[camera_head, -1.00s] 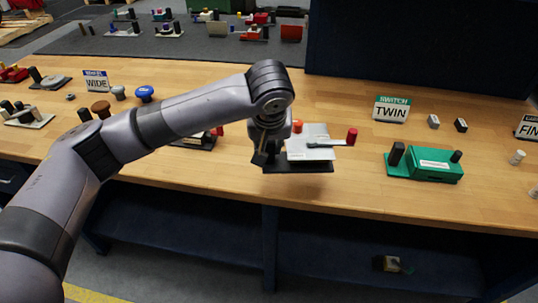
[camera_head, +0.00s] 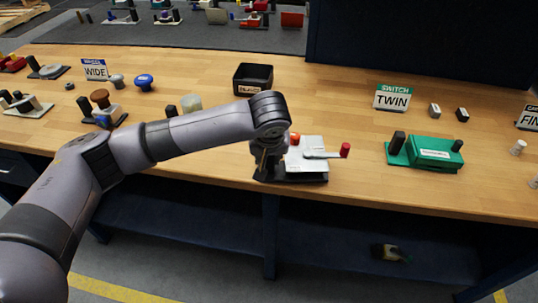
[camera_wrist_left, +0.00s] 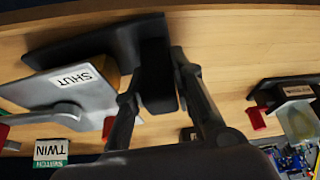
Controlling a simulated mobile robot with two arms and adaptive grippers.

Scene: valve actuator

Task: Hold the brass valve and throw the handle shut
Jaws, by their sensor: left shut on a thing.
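The valve unit has a dark base (camera_head: 306,179), a pale plate (camera_head: 308,145) and a lever with a red knob (camera_head: 345,150). It is near the bench's front edge. In the left wrist view the grey plate (camera_wrist_left: 45,88) bears a "SHUT" label (camera_wrist_left: 76,76), and a brass-coloured block (camera_wrist_left: 115,72) shows partly behind the black post. My left gripper (camera_head: 266,168) is at the unit's left end. In the left wrist view its fingers (camera_wrist_left: 160,105) are closed around the black post (camera_wrist_left: 155,72). Whether the base touches the bench is unclear. My right gripper is out of view.
The green switch unit (camera_head: 433,153) stands to the right, below the TWIN sign (camera_head: 392,98). A black bin (camera_head: 253,80) is behind my arm. The WIDE sign (camera_head: 95,70) and several small units are at the left.

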